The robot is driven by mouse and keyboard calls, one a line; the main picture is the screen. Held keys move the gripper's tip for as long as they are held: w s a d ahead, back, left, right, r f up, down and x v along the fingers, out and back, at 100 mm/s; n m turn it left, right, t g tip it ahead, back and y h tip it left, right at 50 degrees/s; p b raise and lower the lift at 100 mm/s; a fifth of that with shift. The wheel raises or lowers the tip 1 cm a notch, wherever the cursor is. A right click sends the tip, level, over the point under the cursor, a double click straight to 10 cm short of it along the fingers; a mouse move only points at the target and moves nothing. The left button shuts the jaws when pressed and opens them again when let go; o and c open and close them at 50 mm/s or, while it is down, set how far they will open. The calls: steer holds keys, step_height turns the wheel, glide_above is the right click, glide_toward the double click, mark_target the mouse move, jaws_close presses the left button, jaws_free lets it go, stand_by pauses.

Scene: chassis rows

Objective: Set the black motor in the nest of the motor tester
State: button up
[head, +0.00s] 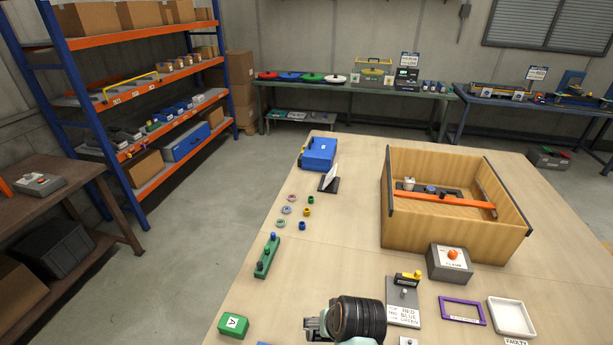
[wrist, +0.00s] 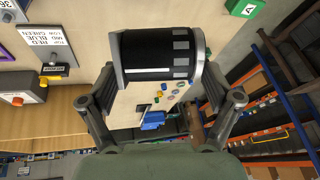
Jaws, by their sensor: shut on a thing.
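The black motor (head: 358,319) is a ribbed dark cylinder in the head view, near the front edge of the table. My gripper (head: 330,322) is shut on it and partly hidden behind it. In the wrist view the motor (wrist: 160,55) lies crosswise between the two fingers of my gripper (wrist: 160,78), with silvery rims and grey patches on its side. No nest is clearly labelled as the motor tester. A wooden open-topped box (head: 440,235) at the right holds an orange bar (head: 440,200) above a dark base; I cannot tell whether this is the tester.
A grey box with an orange button (head: 450,262), a labelled grey plate (head: 403,312), a purple frame (head: 462,311) and a white tray (head: 512,317) stand right of the motor. A green block (head: 233,325) and a green pegged strip (head: 267,256) lie left. The table's middle is mostly clear.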

steer(key=a, duration=0.6)
steer(key=a+p+v, duration=0.2)
steer(key=p+v, duration=1.6)
steer(key=p, duration=0.1)
steer(key=shift+s+a+n+p, duration=0.15)
steer(key=shift+s+n+p, duration=0.15)
steer(key=shift+s+p, duration=0.1)
